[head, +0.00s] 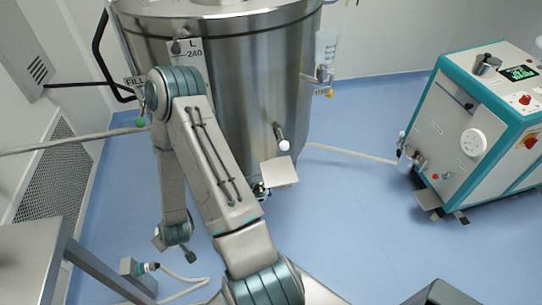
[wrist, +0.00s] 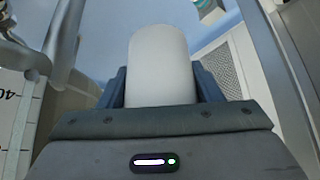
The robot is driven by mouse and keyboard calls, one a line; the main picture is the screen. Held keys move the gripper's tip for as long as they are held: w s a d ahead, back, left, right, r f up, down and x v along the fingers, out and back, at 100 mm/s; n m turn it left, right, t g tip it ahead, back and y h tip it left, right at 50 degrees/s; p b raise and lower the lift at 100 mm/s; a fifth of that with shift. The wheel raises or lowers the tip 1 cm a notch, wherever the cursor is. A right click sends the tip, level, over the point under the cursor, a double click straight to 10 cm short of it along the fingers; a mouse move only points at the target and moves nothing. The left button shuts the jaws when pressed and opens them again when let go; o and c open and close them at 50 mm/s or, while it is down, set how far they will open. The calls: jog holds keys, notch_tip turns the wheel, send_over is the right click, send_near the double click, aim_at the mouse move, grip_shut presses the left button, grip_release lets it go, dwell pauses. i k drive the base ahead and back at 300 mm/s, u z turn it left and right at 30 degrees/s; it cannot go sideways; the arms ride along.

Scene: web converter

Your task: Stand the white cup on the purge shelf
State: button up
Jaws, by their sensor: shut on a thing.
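The white cup (wrist: 160,65) sits between the two dark blue fingers of my gripper (wrist: 162,88) in the wrist view. My gripper is shut on it. The cup's plain side faces the camera; whether it is upright in the room cannot be told. In the head view I cannot make out the cup or the fingers; my arm hides that area. A small pale plate (head: 281,172), which looks like the purge shelf, juts from the front of the steel tank below a white-tipped tap. Its visible top is bare. The cup is not on it.
The steel tank (head: 250,80) stands in the middle. A teal and white machine (head: 480,125) stands at right, with a hose (head: 350,152) running toward the tank. A grey bench (head: 35,250) is at lower left. A plug box (head: 133,266) lies on the floor. Blue floor is clear right of centre.

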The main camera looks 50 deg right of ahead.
aim_at(428, 198)
jog(key=z, duration=3.15)
jog(key=i, duration=1.65)
